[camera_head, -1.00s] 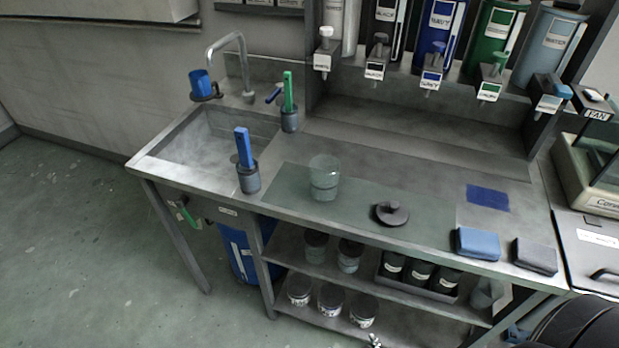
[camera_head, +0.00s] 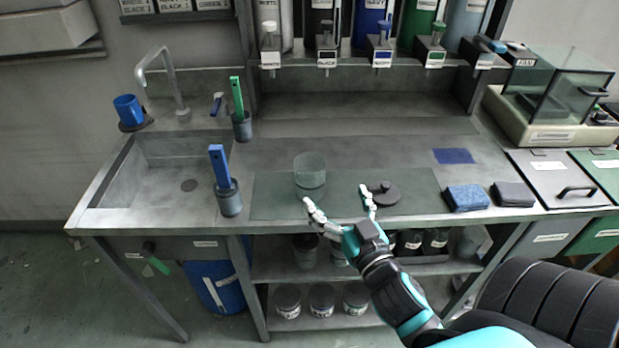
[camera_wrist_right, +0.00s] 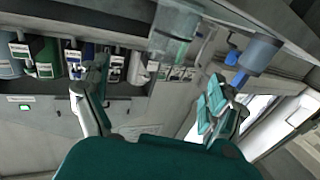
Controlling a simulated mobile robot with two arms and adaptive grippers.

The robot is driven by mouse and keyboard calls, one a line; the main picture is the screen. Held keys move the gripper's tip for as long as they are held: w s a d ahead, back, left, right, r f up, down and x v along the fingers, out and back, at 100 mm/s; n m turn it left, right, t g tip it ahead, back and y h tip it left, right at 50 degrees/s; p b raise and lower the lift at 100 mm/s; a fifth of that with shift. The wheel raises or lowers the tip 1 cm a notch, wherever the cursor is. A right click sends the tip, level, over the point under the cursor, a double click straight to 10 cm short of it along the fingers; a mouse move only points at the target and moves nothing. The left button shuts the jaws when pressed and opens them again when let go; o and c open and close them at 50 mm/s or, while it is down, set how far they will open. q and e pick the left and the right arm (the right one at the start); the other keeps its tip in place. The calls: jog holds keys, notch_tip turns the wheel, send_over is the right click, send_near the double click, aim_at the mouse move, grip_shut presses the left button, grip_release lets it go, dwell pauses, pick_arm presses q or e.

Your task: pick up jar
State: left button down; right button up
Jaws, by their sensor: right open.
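A clear glass jar (camera_head: 310,170) stands upright on the dark green mat (camera_head: 270,208) on the workbench. A dark round lid with a knob (camera_head: 383,190) lies on the mat to the right of the jar. My right gripper (camera_head: 338,199) is open and empty at the front edge of the bench, with its left finger just in front of the jar and its right finger near the lid. In the right wrist view the two fingers (camera_wrist_right: 155,95) are spread wide, and a clear glass shape, likely the jar (camera_wrist_right: 178,35), shows beyond them. My left gripper is not in view.
A holder with a blue-handled tool (camera_head: 229,200) and one with a green-handled tool (camera_head: 241,124) stand left by the sink (camera_head: 185,185). Folded cloths (camera_head: 467,198) lie right. Several jars (camera_head: 322,298) stand on the lower shelf. Dispensers line the back.

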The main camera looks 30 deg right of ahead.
send_near(305, 158)
jog(key=shift+w+d+r+p, duration=0.15)
jog(key=shift+w+d+p, duration=0.05)
jog(key=shift+d+p, duration=0.25)
jog(key=shift+w+d, duration=0.1)
jog(key=shift+w, duration=0.8)
jog(key=x, duration=0.1)
jog(key=p+x, duration=0.1)
jog(key=x, duration=0.2)
jog(key=shift+w+a, duration=0.25)
jog(key=shift+w, duration=0.15)
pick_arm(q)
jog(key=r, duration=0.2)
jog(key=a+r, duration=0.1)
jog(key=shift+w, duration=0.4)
pick_arm(e)
jog(key=c, duration=1.5)
